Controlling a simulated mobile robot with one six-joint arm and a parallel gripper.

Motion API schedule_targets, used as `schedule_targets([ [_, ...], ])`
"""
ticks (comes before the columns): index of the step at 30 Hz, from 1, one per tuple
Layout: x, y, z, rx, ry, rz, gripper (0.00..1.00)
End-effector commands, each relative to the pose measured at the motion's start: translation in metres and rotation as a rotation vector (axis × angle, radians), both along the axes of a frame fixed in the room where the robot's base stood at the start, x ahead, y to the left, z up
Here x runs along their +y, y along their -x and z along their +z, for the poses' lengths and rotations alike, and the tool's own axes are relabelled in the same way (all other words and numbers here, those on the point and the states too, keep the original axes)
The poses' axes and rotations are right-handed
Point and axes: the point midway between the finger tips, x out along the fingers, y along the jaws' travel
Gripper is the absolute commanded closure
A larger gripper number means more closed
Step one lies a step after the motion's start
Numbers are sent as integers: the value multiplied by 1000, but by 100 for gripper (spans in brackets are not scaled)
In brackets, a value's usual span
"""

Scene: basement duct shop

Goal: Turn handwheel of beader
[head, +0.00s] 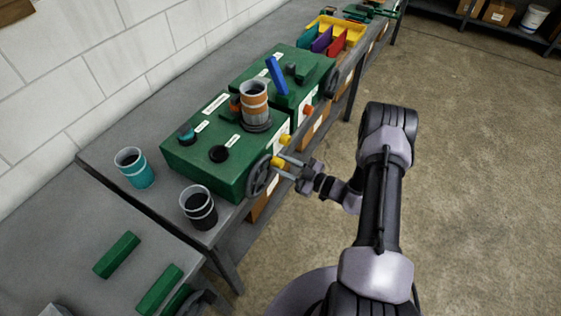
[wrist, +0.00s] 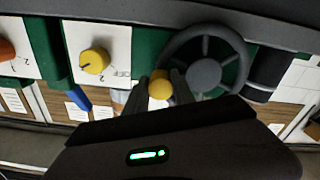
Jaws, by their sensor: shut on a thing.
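The beader appears to be the nearer green box machine (head: 232,178) on the bench. Its dark grey spoked handwheel (head: 256,181) is on the aisle-side face, and it fills the upper right of the wrist view (wrist: 204,73). A yellow knob (wrist: 159,89) stands at the wheel's rim. My gripper (head: 281,165) reaches in from the right and is shut on this knob, with one finger on each side of it in the wrist view (wrist: 160,84). A separate yellow dial (wrist: 95,61) with an OFF mark is on a white plate beside the wheel.
A second green machine (head: 312,72) with a blue lever (head: 277,76) stands behind. A teal cup (head: 134,168) and a black cup (head: 198,208) stand on the bench (head: 105,150) near the beader. An orange-banded cup (head: 254,98) stands on top. The floor (head: 480,190) at right is clear.

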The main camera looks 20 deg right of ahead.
Motion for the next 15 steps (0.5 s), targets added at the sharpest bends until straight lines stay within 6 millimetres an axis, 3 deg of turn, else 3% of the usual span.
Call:
schedule_targets([
  [15,0,0,-14,117,-161,-2,100],
])
